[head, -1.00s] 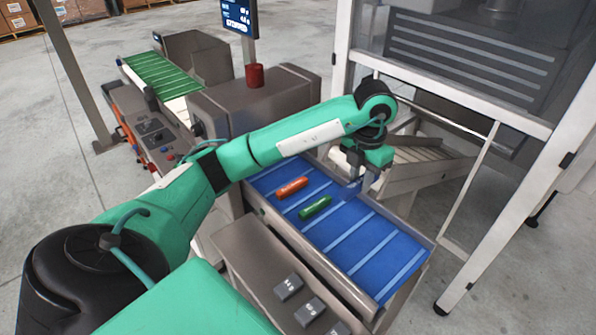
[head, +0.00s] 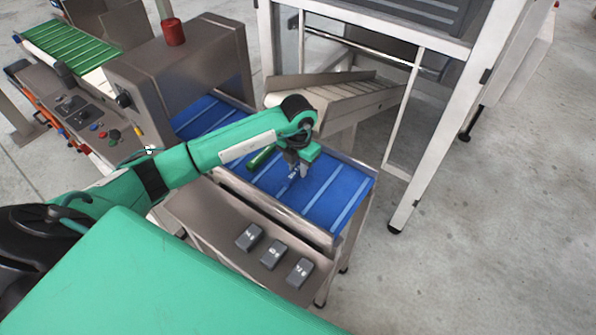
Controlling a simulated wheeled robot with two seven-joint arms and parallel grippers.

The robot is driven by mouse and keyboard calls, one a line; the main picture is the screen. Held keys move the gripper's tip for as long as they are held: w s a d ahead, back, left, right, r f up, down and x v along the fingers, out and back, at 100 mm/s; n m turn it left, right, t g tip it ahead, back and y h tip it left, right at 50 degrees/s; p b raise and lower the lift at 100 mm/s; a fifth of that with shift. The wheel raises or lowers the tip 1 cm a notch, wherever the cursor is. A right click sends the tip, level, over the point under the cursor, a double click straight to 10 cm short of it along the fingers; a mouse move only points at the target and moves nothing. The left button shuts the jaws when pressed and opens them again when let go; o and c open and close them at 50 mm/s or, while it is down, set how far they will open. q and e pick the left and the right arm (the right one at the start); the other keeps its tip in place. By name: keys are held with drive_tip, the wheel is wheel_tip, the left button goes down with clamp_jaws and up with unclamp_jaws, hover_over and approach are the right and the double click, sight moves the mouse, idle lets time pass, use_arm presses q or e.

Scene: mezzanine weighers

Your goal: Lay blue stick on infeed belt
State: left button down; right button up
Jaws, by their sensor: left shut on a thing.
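The blue infeed belt (head: 340,197) with pale cross bars runs from the grey housing toward the lower right. A green stick (head: 262,157) lies on it, partly hidden by my arm. My left gripper (head: 297,173) is over the middle of the belt, just right of the green stick, pointing down. It is shut on the blue stick (head: 292,176), which barely stands out against the blue belt. I cannot tell whether the stick touches the belt. The orange stick is hidden behind my arm. My right gripper is not in view.
A grey housing (head: 180,70) with a red beacon (head: 173,32) stands over the belt's far end. A metal chute (head: 335,100) and white frame posts (head: 415,170) stand behind. Several grey labelled blocks (head: 250,237) sit on the front shelf. The belt's lower right end is clear.

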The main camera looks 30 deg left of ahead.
sight(298, 169)
use_arm(q)
wheel_tip(298, 169, down, 3)
drive_tip(key=shift+r, duration=0.2)
drive_tip(key=shift+f, duration=0.25)
drive_tip(key=c, duration=1.3)
unclamp_jaws()
drive_tip(key=shift+o, duration=0.5)
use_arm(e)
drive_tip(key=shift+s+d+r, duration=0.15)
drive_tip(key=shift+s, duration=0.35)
